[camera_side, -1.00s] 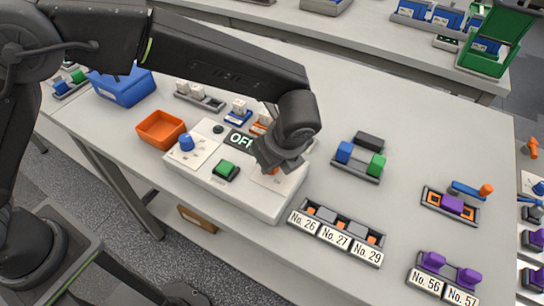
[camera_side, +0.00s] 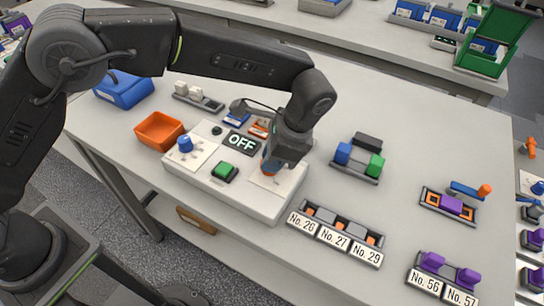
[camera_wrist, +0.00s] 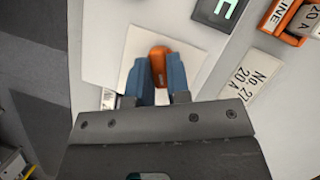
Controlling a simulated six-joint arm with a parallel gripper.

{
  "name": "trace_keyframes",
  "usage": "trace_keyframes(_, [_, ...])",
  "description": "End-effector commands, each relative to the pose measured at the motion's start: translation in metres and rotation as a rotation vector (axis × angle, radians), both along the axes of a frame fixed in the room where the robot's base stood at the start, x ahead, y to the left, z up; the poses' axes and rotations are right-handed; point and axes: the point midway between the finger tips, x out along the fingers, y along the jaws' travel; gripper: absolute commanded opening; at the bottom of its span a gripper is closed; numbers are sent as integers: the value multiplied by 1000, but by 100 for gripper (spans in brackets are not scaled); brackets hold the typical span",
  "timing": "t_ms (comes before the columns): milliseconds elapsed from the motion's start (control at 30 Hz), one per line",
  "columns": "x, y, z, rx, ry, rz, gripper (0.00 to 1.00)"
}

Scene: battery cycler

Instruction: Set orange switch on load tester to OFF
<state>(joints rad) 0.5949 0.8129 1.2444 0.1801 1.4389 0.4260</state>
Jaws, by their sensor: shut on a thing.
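The load tester (camera_side: 205,192) is a pale box near the front of the bench. Its orange switch (camera_wrist: 159,58) sits on a white plate (camera_wrist: 125,75) at the tester's right end. My gripper (camera_side: 270,166) is over that plate, and its blue-grey fingers (camera_wrist: 159,82) are shut on the orange switch from both sides. The switch's far rounded end shows beyond the fingertips. In the side view the fingers and wrist mostly hide the switch. The display (camera_side: 241,143) reads OFF. Any position marks beside the switch are partly hidden.
On the tester are a blue knob (camera_side: 185,145) and a green button (camera_side: 224,171). An orange bin (camera_side: 160,130) stands at its left. A holder with numbered labels (camera_side: 334,238) lies close to its right.

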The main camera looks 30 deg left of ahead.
Motion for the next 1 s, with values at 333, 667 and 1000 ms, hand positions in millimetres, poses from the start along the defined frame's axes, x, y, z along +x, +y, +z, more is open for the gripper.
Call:
trace_keyframes(333, [1,0,0,-3,0,175,0])
trace_keyframes(667, [1,0,0,-3,-1,221,0])
trace_keyframes(1000, [1,0,0,-3,-1,224,20])
